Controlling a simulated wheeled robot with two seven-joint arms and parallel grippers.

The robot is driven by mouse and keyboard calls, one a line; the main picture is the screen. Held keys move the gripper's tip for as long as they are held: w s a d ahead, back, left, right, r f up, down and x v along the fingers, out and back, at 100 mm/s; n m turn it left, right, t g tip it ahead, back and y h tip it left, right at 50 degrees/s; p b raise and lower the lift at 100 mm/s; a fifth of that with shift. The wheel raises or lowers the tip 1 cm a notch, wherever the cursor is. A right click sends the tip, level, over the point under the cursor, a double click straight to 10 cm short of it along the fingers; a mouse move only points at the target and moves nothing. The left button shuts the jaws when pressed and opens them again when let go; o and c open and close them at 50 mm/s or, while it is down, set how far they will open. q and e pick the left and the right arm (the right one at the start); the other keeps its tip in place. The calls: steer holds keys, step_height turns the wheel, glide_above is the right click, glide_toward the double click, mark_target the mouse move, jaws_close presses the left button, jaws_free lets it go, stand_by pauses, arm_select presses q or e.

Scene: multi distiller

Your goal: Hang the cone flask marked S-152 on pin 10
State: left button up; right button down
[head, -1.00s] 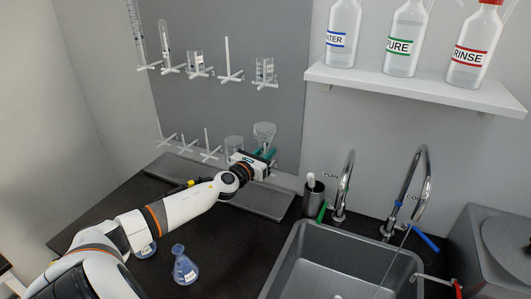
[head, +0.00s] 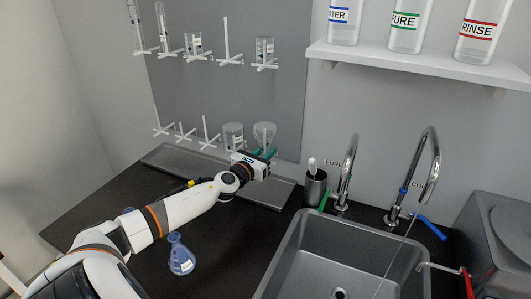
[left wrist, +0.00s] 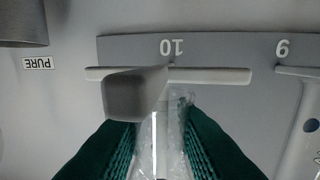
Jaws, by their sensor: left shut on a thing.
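My left gripper (head: 266,154) is shut on a clear glass flask (head: 264,131), held in front of the lower right of the grey pegboard. The flask looks upside down, its wide end up. Its marking cannot be read. In the left wrist view the flask (left wrist: 163,145) is between the green fingers (left wrist: 160,150), close to the white pin (left wrist: 135,95) with a crossbar under the label 10 (left wrist: 172,47). Whether the pin is inside its neck cannot be told. My right gripper is not in view.
A glass vessel (head: 233,132) hangs just left of the held flask. A blue-filled flask (head: 180,256) stands on the black counter beside my arm. A grey tray (head: 270,193) lies below the board. A dark cup (head: 315,187), taps and sink (head: 345,240) are at right.

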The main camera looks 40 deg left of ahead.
arm_select(q)
steer(key=o, duration=1)
steer(key=shift+s+f, duration=0.1)
steer(key=shift+s, duration=0.25)
steer(key=s, duration=0.3)
steer(key=s+d, duration=0.1)
steer(key=s, duration=0.3)
steer(key=s+d+b, duration=0.1)
steer(key=s, duration=0.3)
steer(key=shift+s, duration=0.1)
